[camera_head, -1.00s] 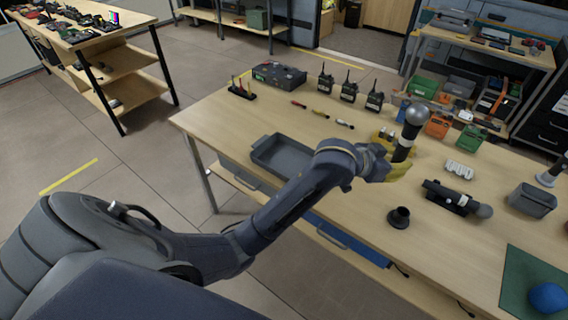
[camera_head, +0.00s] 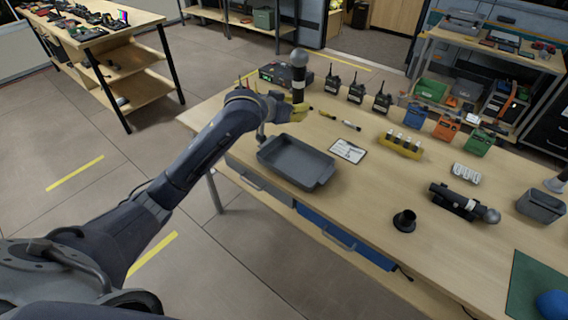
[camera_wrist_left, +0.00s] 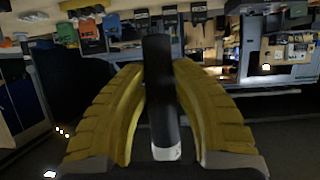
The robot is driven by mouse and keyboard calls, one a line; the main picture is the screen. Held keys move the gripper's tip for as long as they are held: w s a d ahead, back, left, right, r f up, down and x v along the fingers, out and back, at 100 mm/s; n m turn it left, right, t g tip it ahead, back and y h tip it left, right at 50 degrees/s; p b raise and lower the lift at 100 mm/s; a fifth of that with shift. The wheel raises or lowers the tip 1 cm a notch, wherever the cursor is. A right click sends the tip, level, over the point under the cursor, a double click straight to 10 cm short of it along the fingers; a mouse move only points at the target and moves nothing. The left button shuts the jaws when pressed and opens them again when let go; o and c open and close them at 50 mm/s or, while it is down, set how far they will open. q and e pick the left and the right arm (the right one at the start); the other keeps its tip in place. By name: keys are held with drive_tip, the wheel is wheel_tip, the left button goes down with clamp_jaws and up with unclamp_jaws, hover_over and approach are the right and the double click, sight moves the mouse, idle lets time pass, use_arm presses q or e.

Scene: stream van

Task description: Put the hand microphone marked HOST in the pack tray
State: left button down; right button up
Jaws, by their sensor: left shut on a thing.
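A black hand microphone (camera_head: 299,80) with a grey ball head and a pale band stands upright in my left gripper (camera_head: 297,108). The gripper's yellow fingers are shut on its handle, above the table just behind the grey tray (camera_head: 318,184). In the left wrist view the dark handle (camera_wrist_left: 160,95) sits between the yellow fingers (camera_wrist_left: 160,110); no lettering on it is readable. The grey tray is empty on the table's near left. A second black microphone (camera_head: 462,203) lies in a dark cradle at the right. My right gripper is not in view.
A black cup-shaped stand (camera_head: 404,220) is in front of the cradle. A printed card (camera_head: 348,151) lies right of the tray, with a yellow holder (camera_head: 400,145) beyond. Several radios (camera_head: 356,90) and a black box (camera_head: 285,76) line the back.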

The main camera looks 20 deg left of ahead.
use_arm(q)
drive_tip(key=shift+f, duration=0.25)
wheel_tip(320, 180, down, 19)
drive_tip(key=shift+d+f, duration=0.1)
drive_tip(key=shift+f, duration=0.1)
idle(0.4)
drive_tip(key=shift+f, duration=0.1)
drive_tip(key=c, duration=1.1)
unclamp_jaws()
drive_tip(key=shift+f, duration=0.1)
drive_tip(key=shift+c, duration=0.2)
drive_tip(key=shift+s+r, duration=0.1)
drive_tip(key=shift+r, duration=0.1)
drive_tip(key=v, duration=1.2)
drive_tip(key=shift+d, duration=0.1)
